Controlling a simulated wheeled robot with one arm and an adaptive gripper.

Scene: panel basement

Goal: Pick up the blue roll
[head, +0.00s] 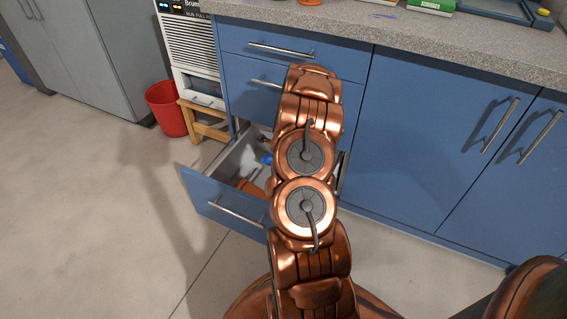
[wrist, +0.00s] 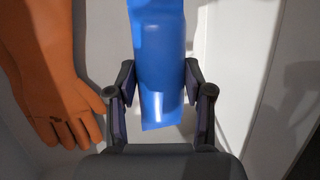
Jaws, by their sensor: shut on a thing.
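The blue roll (wrist: 160,62) stands out in the wrist view as a smooth blue cylinder running from the top edge down between the fingers. My gripper (wrist: 160,88) is shut on it, with one dark finger on each side. In the head view a small bit of blue (head: 267,159) shows inside the open drawer, beside my copper-coloured arm. My gripper is hidden behind the arm in that view. The roll's far end is cut off by the top of the wrist view.
The open lower drawer (head: 222,198) holds an orange glove (wrist: 50,60), left of the roll. Pale drawer walls (wrist: 235,70) rise close on the right. A red bin (head: 166,108) and wooden stool (head: 203,121) stand left of the blue cabinet. The floor at left is clear.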

